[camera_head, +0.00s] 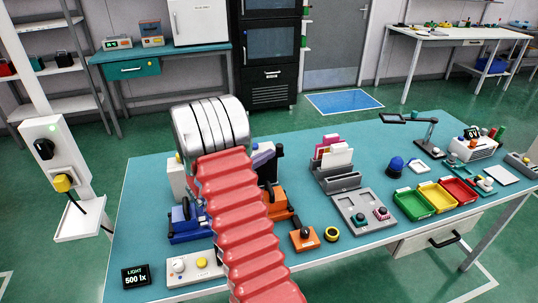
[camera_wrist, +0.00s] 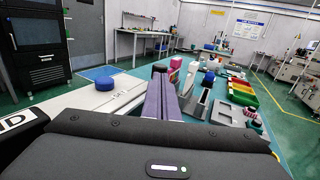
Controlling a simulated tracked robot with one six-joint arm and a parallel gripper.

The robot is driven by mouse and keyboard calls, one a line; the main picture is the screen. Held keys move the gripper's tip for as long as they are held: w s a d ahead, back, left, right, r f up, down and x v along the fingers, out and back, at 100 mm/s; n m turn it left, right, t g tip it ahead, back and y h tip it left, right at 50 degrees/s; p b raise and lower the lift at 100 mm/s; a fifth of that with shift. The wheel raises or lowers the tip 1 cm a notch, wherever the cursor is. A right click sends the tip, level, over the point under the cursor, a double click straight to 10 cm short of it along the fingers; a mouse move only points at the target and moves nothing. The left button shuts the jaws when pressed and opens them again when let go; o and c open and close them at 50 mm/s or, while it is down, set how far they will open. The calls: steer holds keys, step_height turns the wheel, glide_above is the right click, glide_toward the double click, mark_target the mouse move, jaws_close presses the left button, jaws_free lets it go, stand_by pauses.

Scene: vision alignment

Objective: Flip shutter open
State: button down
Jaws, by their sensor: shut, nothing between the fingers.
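My gripper (camera_wrist: 172,76) shows in the wrist view as two purple fingers pressed together, with nothing visible between them. In the head view my arm's grey end and red sleeve cover the work spot, and a purple part of the gripper (camera_head: 263,154) shows to their right. I cannot clearly make out the shutter in either view. A pale, lettered surface (camera_wrist: 92,104) lies left of the fingers in the wrist view. A blue fixture (camera_head: 188,224) and an orange fixture (camera_head: 279,204) stand on either side of my arm, partly hidden.
The teal table (camera_head: 350,246) has a card rack (camera_head: 338,177), a grey tray (camera_head: 354,205), a blue dome (camera_head: 395,167), and green, yellow and red bins (camera_head: 414,204) to the right.

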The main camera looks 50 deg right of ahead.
steer(key=w+a, duration=0.1)
steer(key=a, duration=1.1)
steer(key=shift+w, duration=0.4)
steer(key=shift+a+f, duration=0.1)
